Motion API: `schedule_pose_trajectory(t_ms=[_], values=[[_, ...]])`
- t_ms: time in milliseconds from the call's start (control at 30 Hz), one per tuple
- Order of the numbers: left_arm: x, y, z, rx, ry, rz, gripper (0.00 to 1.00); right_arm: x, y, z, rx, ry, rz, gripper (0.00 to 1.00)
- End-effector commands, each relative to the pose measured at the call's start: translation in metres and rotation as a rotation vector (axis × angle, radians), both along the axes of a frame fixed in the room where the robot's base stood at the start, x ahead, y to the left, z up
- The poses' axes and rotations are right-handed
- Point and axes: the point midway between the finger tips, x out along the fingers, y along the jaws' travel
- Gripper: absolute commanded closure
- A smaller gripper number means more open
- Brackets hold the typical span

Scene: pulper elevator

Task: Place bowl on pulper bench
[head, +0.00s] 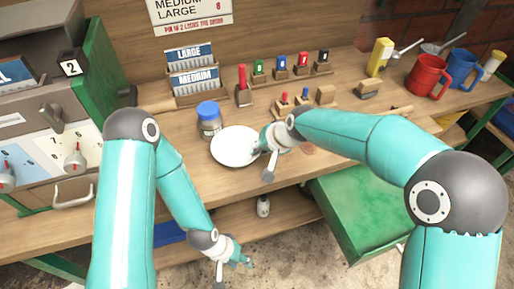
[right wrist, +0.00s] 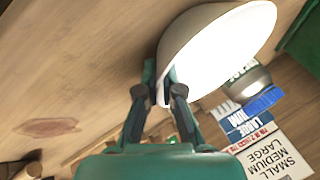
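The white bowl (head: 234,146) is over the front part of the wooden bench (head: 170,165), close to the glass jar. I cannot tell whether it touches the bench top. My right gripper (head: 262,143) is at the bowl's right edge. In the right wrist view the bowl (right wrist: 222,50) fills the upper right, and the fingers (right wrist: 168,88) of my right gripper close on its rim from both sides. My left gripper (head: 244,262) hangs low in front of the bench, away from the bowl; its fingers are too small to read.
A glass jar with a blue lid (head: 209,120) stands behind the bowl. A grey machine with knobs (head: 50,130) is at the left. Stamps (head: 283,68), a red mug (head: 427,76) and a blue mug (head: 462,68) stand to the right. A green drawer (head: 365,205) juts out below.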

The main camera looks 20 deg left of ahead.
Motion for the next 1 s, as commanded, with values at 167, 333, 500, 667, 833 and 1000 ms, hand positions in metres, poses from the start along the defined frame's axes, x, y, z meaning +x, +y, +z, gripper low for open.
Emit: schedule_pose_trajectory(t_ms=[167,333,500,667,833,1000], values=[[0.000,0.000,0.000,0.000,0.000,0.000,0.60,0.000,0.000,0.000,0.000,-0.002,-0.001,1.00],[0.000,0.000,-0.002,0.000,0.000,0.000,0.60,0.000,-0.001,-0.002,0.000,0.000,-0.001,0.90],[0.000,0.000,-0.001,0.000,0.000,0.000,0.60,0.000,-0.001,-0.001,0.000,0.000,-0.001,0.69],[0.000,0.000,-0.001,0.000,0.000,0.000,0.60,0.000,-0.001,-0.001,-0.001,0.000,-0.002,0.69],[0.000,0.000,0.001,0.000,0.000,0.000,0.60,0.000,-0.001,0.001,-0.001,0.000,-0.002,0.69],[0.000,0.000,-0.003,0.000,0.000,0.000,0.60,-0.003,-0.009,0.015,0.001,-0.003,-0.003,0.69]])
